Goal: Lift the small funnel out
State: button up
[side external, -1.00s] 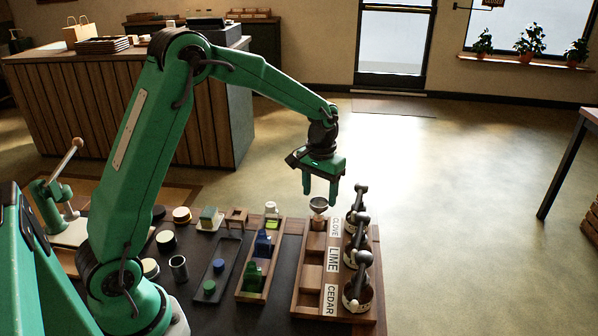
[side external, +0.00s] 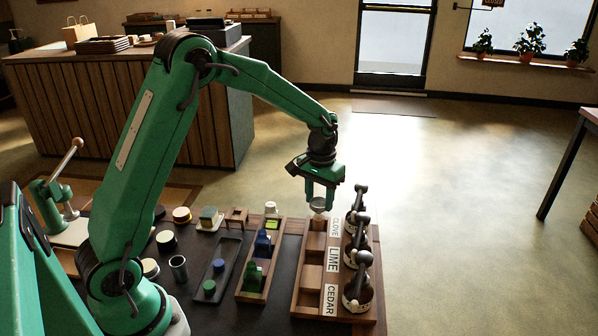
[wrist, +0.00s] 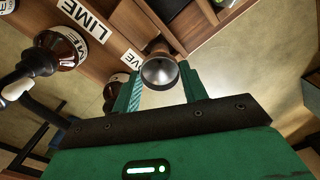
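The small funnel (side external: 317,203) is a silvery metal cone at the far end of the wooden tray, by the CLOVE label (side external: 335,227). It stands upright on a small brownish piece. In the wrist view the funnel (wrist: 158,72) shows its round open mouth facing the camera. My gripper (side external: 320,207) points down over it. In the wrist view my gripper's two fingers (wrist: 160,86) stand apart, one on each side of the funnel. I cannot tell whether either finger touches it.
Several brown pump bottles (side external: 357,290) stand along the right side of the wooden tray (side external: 305,302), close to my gripper. LIME (side external: 333,260) and CEDAR (side external: 330,299) labels mark nearer compartments. A second tray (side external: 246,293) to the left holds blue and green pieces.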

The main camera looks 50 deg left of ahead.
aim_at(319, 202)
jog(key=shift+r, duration=0.15)
jog(key=shift+c, duration=0.2)
jog(key=shift+r, duration=2.9)
